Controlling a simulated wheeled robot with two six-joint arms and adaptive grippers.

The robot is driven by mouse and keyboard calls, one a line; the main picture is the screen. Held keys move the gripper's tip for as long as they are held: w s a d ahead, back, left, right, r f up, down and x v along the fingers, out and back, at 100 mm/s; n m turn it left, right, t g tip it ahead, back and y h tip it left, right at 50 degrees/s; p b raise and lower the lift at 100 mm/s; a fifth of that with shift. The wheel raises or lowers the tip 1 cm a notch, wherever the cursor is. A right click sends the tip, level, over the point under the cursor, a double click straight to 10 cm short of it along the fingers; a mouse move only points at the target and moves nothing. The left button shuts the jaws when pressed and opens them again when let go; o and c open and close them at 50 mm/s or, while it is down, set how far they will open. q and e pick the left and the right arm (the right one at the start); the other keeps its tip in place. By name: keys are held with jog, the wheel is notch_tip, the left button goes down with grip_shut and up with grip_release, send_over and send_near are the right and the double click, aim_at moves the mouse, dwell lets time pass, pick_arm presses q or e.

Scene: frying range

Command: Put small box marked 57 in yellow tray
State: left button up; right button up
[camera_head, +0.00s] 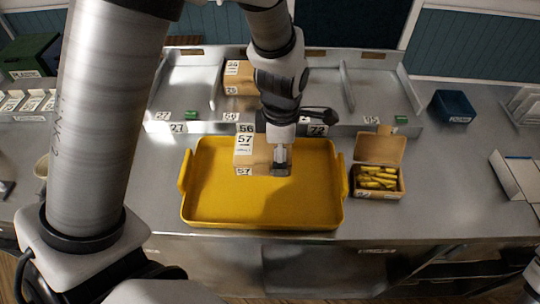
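The small box marked 57 (258,148) is brown cardboard with white labels on its top and front. It is over the back middle part of the yellow tray (205,215), inside the tray's outline. My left gripper (281,160) reaches down from above at the box's right side and appears shut on it. The fingers are partly hidden by the box and the wrist. I cannot tell whether the box touches the tray floor. The rest of the tray is empty. My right gripper is out of view.
An open cardboard box of yellow pieces (378,180) stands right of the tray. Behind is a divided metal rack (190,85) with numbered labels and another cardboard box (238,78). A dark blue bin (454,107) stands at right and a green crate (30,55) at far left.

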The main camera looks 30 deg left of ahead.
aim_at(278, 190)
pick_arm(q)
jog(key=s+f, duration=0.1)
jog(key=d+f, duration=0.1)
jog(key=s+f, duration=0.1)
jog(key=shift+s+d+f, duration=0.3)
jog(key=shift+d+f, duration=0.1)
jog(key=f, duration=0.3)
jog(key=w+a+f, duration=0.1)
jog(key=shift+f, duration=0.35)
jog(key=shift+w, duration=0.15)
jog(key=shift+c, duration=0.5)
jog(key=shift+s+d+r, duration=0.15)
jog(key=shift+s+d, duration=0.05)
jog(key=shift+s, duration=0.15)
jog(key=o, duration=1)
jog(key=shift+f, duration=0.2)
jog(key=shift+c, duration=0.2)
jog(key=shift+o, duration=1.4)
jog(key=shift+w+a+f, duration=0.1)
jog(key=shift+w, duration=0.1)
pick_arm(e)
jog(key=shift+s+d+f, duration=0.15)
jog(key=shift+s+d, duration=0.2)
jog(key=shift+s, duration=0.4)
pick_arm(q)
jog(key=shift+s, duration=0.1)
